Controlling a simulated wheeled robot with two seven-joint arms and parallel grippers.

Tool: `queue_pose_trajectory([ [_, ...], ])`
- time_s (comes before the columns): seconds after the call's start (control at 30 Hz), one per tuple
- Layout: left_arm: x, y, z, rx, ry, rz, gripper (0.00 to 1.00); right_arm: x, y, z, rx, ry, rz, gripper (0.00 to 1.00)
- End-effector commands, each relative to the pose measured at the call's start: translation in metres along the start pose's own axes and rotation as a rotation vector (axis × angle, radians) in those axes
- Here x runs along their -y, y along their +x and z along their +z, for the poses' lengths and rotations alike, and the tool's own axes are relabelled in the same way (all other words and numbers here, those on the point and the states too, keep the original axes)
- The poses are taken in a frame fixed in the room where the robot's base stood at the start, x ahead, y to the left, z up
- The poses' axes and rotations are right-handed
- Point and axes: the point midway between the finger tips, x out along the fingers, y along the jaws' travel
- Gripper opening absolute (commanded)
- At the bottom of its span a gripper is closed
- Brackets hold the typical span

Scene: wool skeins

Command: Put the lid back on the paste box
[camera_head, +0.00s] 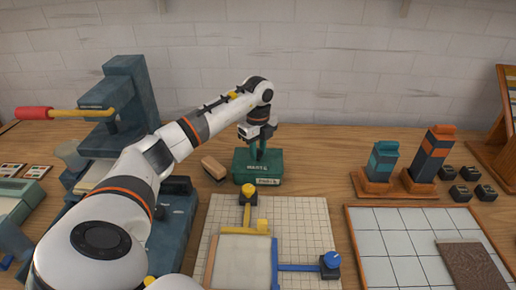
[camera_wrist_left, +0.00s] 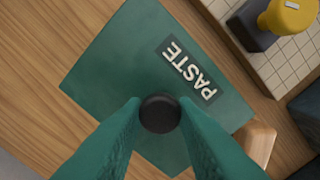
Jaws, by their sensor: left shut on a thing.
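The paste box lid (camera_wrist_left: 130,70) is a green slab with a dark PASTE label and a round black knob (camera_wrist_left: 160,112). My left gripper (camera_wrist_left: 160,115) is shut on the knob, with its green fingers on either side. In the head view my left gripper (camera_head: 257,150) points straight down onto the green, lettered paste box (camera_head: 258,168). Lid and box look like one green block there, and I cannot tell whether any gap is between them. The box's inside is hidden. My right gripper is not in view.
A small wooden block (camera_head: 214,168) lies just left of the box. A gridded board (camera_head: 310,225) with yellow and blue knobs is in front. Wood-based stands (camera_head: 376,165) and a tiled panel (camera_head: 390,250) are right.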

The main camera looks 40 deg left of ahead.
Motion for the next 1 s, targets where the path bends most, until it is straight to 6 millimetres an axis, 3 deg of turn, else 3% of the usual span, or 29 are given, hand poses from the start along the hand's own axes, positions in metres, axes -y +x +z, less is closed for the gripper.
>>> queue_pose_trajectory([
  [1.0,0.0,-0.0008,0.0,0.0,0.0,0.001,0.0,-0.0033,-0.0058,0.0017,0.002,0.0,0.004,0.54],
])
